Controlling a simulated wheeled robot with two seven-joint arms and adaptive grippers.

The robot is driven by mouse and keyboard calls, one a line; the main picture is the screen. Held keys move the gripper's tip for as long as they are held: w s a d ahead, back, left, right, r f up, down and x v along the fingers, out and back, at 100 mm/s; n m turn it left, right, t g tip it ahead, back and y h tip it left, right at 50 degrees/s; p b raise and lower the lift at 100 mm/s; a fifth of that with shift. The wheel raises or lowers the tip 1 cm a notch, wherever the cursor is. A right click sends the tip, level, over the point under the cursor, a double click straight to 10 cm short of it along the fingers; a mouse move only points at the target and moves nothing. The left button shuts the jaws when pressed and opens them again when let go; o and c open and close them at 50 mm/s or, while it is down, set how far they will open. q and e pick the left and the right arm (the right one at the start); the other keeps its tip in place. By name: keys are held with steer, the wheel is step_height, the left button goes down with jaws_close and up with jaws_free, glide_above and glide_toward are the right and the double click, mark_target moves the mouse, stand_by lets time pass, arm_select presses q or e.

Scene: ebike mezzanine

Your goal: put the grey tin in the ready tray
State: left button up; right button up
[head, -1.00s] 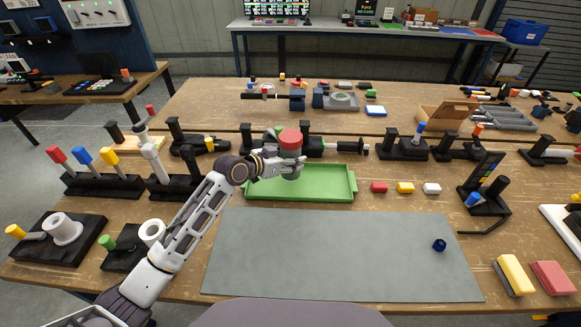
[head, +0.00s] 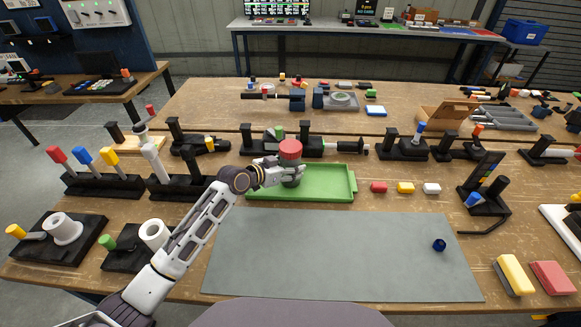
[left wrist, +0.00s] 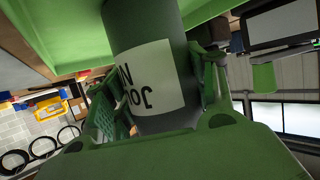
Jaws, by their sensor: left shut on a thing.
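The grey tin (head: 291,176) with a red lid (head: 290,149) is upright in my left gripper (head: 293,172), over the green tray (head: 325,193). The tin is lower than the tray's far rim in the head view; I cannot tell whether its base touches the tray floor. In the left wrist view the grey tin (left wrist: 178,110) with a white label (left wrist: 150,78) sits between the green-looking fingers, and the green tray (left wrist: 60,25) lies close to its end. My right gripper does not show.
A grey mat (head: 340,255) lies in front of the tray, with a small dark blue piece (head: 439,245) on it.

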arm_select(q)
steer(key=o, duration=1.2)
steer(key=shift+f, duration=0.1)
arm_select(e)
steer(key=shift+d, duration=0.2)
arm_select(q)
steer(key=shift+v, duration=1.05)
steer(key=shift+b+v, duration=0.35)
steer(key=shift+v, duration=4.65)
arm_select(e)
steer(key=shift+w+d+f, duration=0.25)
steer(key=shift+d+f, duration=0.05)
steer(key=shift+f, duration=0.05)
